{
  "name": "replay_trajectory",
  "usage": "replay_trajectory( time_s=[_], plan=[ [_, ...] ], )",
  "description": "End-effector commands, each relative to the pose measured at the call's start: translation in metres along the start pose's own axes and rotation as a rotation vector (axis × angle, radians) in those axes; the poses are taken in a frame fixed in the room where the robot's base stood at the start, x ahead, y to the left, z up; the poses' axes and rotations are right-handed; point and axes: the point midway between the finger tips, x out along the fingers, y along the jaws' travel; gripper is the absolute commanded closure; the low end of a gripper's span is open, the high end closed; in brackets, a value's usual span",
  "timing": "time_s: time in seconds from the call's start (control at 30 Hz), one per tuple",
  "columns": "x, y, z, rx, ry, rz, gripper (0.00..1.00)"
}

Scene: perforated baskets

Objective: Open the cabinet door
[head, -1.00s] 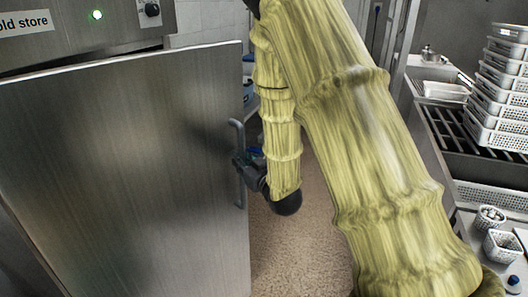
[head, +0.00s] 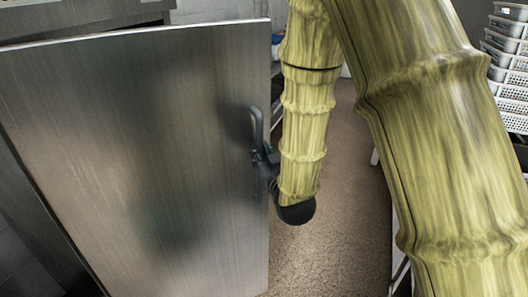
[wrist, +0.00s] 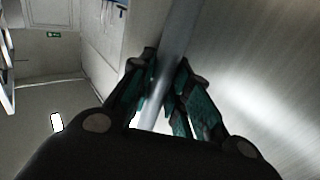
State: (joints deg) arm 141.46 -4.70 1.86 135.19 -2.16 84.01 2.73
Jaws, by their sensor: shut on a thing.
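The cabinet door (head: 140,160) is a brushed steel panel that fills the left of the head view. It stands ajar, with a dark gap along its top edge below the cabinet body. Its upright grey handle (head: 256,125) is near the door's right edge. My gripper (head: 262,158) is at the handle, partly hidden by my yellow-sleeved arm. In the wrist view my gripper (wrist: 166,88) has its fingers closed around the handle bar (wrist: 180,35), with the steel door face to the right.
Speckled brown floor (head: 345,210) lies clear to the right of the door. Stacked white perforated baskets (head: 508,65) stand at the far right, partly cut off by the frame. My arm covers much of the right side.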

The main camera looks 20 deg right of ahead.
Motion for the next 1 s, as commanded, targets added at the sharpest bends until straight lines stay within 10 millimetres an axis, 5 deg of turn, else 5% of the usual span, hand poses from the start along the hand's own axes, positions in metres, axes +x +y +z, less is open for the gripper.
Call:
replay_trajectory(
  time_s=[0.23, 0.27, 0.37, 0.77, 1.0],
  plan=[
    [0.0, 0.0, -0.001, 0.0, 0.002, -0.002, 1.0],
    [0.0, 0.0, -0.001, 0.0, 0.002, -0.001, 0.78],
    [0.0, 0.0, -0.001, 0.0, 0.002, -0.001, 0.6],
    [0.001, -0.001, -0.003, 0.0, 0.001, -0.002, 0.59],
    [0.001, -0.001, -0.025, 0.0, 0.004, -0.002, 0.59]
  ],
)
